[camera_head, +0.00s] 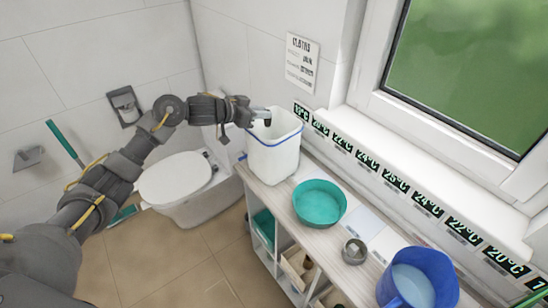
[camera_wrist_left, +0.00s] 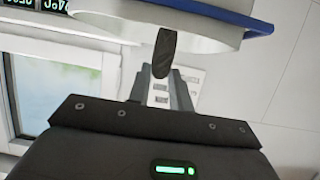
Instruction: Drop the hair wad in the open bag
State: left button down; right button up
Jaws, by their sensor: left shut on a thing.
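The open bag (camera_head: 274,160) is a white, upright container with a blue rim, standing on the left end of the cart top in the head view. Its rim and wall also show at the top of the left wrist view (camera_wrist_left: 215,14). My left gripper (camera_head: 266,116) reaches in from the left, with its fingertips over the bag's mouth. The wad is too small to make out in the head view. My right gripper is not in view.
A teal bowl (camera_head: 320,201), a small metal cup (camera_head: 354,251) and a blue jug (camera_head: 428,278) stand on the cart (camera_head: 296,231) right of the bag. A toilet (camera_head: 180,183) is left of the cart. A row of temperature labels (camera_head: 367,160) runs along the window side.

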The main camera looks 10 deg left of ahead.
pick_arm(q)
jog(key=c, duration=1.6)
grip_release()
jog(key=shift+w+f, duration=0.1)
jog(key=shift+w, duration=0.05)
jog(key=shift+o, duration=2.1)
jog(key=b+v, duration=0.2)
jog(key=v, duration=0.9)
jog(key=shift+b, duration=0.4)
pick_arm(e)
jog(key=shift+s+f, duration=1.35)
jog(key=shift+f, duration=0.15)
pick_arm(q)
jog(key=shift+d, duration=0.15)
